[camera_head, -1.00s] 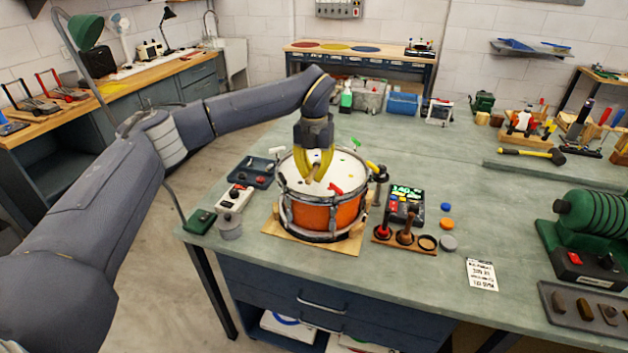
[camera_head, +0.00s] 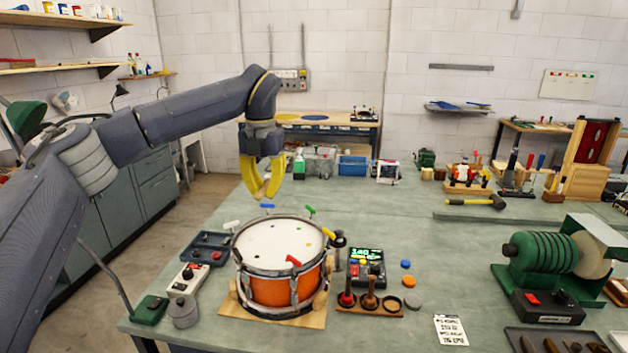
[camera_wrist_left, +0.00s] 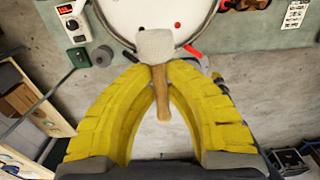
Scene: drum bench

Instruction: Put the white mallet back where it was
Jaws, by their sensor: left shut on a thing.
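My left gripper (camera_head: 262,194) has yellow fingers and hangs above and behind the drum, clear of it. It is shut on the white mallet, whose pale head (camera_wrist_left: 156,45) and wooden handle (camera_wrist_left: 161,95) show between the fingertips in the left wrist view. In the head view the mallet is mostly hidden by the fingers. A wooden rack (camera_head: 385,313) stands right of the drum. It holds a red-headed mallet (camera_head: 346,298) and a brown one (camera_head: 369,297); its right-hand ring (camera_head: 393,304) looks empty. My right gripper is out of view.
The orange drum (camera_head: 281,287) with a white skin and colored tuning keys stands on a board. A meter with a green display (camera_head: 366,257) is behind the rack. A green grinder (camera_head: 540,250) stands at right.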

